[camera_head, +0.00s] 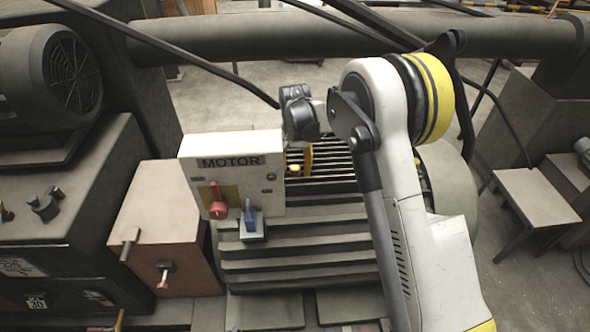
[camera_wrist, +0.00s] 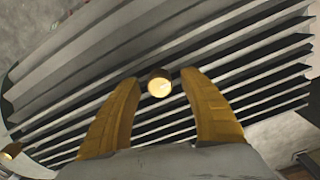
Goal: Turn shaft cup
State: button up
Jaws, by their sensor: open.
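A small brass-coloured cup (camera_wrist: 159,85), which I take to be the shaft cup, stands on the ribbed motor housing (camera_wrist: 215,75). In the wrist view it shows between the two yellow fingertips of my gripper (camera_wrist: 159,77), which is open with a gap on each side of the cup. In the head view the small yellow cup (camera_head: 294,169) sits just right of the MOTOR box, with a yellow finger of my gripper (camera_head: 307,158) beside it. The other finger is hidden there. I cannot tell how deep the fingertips reach around the cup.
The white MOTOR box (camera_head: 238,180) with a red handle (camera_head: 217,204) and a blue handle (camera_head: 249,213) stands close left of my gripper. A large pipe (camera_head: 250,38) crosses behind.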

aim_at(295, 168)
notch_tip(295, 168, up, 12)
jog(key=shift+f, duration=0.25)
dwell(0.4)
